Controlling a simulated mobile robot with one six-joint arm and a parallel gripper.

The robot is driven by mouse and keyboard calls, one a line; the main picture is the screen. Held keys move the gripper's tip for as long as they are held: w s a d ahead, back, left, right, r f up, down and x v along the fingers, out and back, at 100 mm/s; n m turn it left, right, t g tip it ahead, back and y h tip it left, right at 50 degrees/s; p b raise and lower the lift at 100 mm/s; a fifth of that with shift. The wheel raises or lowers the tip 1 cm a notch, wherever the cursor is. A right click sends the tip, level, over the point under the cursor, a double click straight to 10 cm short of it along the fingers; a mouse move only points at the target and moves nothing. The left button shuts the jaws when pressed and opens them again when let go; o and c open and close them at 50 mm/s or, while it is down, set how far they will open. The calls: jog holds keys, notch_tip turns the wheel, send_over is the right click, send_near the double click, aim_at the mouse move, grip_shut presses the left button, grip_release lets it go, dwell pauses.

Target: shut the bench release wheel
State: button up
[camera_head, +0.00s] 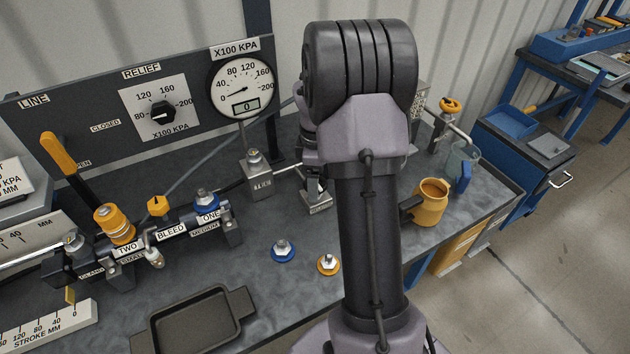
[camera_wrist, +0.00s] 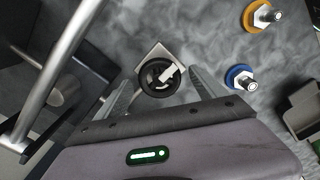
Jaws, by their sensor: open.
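The release wheel, a small black handwheel (camera_wrist: 160,77) with a pale bar across it, sits on a square grey block on the bench in the wrist view. My gripper (camera_wrist: 166,84) is open, with one finger on each side of the wheel and nothing held. Whether the fingers touch the rim, I cannot tell. In the head view my arm hides most of the gripper and the wheel. Only part of the labelled block (camera_head: 317,204) shows below them. A gauge (camera_head: 242,86) on the back panel has its display at 0.
A TEE block (camera_head: 257,176) with a pipe stands left of the wheel block. Blue (camera_head: 284,251) and orange (camera_head: 328,264) couplers stand in front. A dark tray (camera_head: 236,301) lies at the front.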

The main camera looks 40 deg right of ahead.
jog(key=c, duration=1.4)
